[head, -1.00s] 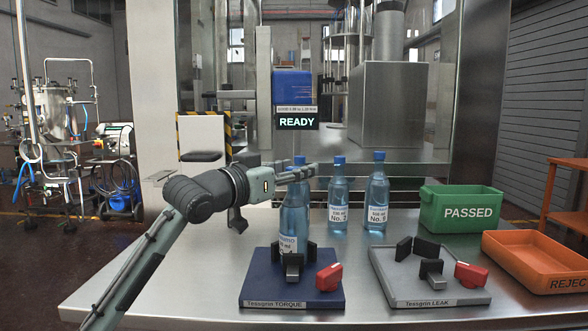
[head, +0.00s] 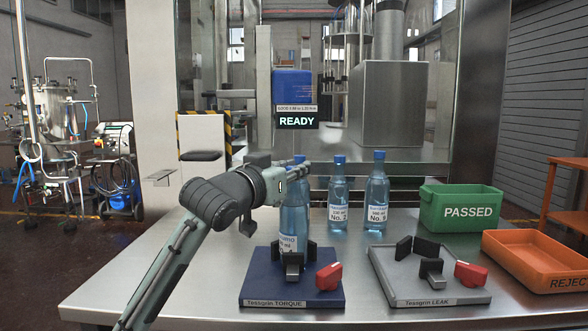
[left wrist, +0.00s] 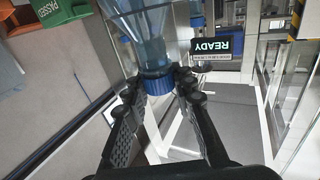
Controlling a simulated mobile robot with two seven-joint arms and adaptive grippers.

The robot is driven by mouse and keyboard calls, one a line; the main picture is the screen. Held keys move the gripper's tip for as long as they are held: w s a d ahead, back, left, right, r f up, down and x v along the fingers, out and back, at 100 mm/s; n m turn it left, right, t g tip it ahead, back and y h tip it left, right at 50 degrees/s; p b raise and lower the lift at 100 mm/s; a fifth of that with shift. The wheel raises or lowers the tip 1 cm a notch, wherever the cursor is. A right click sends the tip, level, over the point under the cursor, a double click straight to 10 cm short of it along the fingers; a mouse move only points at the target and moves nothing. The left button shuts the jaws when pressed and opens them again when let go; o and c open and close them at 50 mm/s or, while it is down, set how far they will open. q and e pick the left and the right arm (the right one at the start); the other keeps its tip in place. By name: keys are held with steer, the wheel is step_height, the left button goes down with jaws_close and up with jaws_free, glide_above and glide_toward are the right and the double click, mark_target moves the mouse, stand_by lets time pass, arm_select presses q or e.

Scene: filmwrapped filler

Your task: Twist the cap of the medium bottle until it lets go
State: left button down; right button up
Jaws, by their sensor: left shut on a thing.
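A blue-tinted bottle (head: 293,215) with a white label stands upright in the TORQUE fixture (head: 257,283), its lower part between the fixture's black jaws. My left gripper (head: 300,169) comes in from the left at the top of this bottle and largely hides its cap in the head view. In the left wrist view the ribbed blue cap (left wrist: 156,86) sits between the two black fingers, which are shut on it. The cap is still on the bottle's neck. The fixture's red handle (head: 328,277) is at its right. My right gripper is not in view.
Two more capped bottles, No. 2 (head: 338,205) and No. 9 (head: 377,200), stand behind to the right. The LEAK fixture (head: 390,285) is empty. A green PASSED bin (head: 462,211) and orange reject tray (head: 530,262) are at the right. A READY display (head: 297,122) hangs behind.

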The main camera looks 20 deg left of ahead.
arm_select(q)
steer(key=n+y, duration=0.1)
steer(key=y, duration=0.1)
steer(key=n+y, duration=0.2)
steer(key=y, duration=0.1)
steer(key=shift+d, duration=0.2)
steer(key=shift+a+n+g+y, duration=0.1)
steer(key=shift+n+g+y, duration=0.25)
steer(key=shift+n+y, duration=0.85)
steer(key=shift+a+n+g+y, duration=0.1)
steer(key=shift+n+g+y, duration=0.45)
steer(key=shift+y, duration=1.05)
steer(key=shift+n, duration=0.25)
steer(key=c, duration=1.2)
jaws_free()
steer(key=v, duration=1.2)
steer(key=shift+f, duration=0.2)
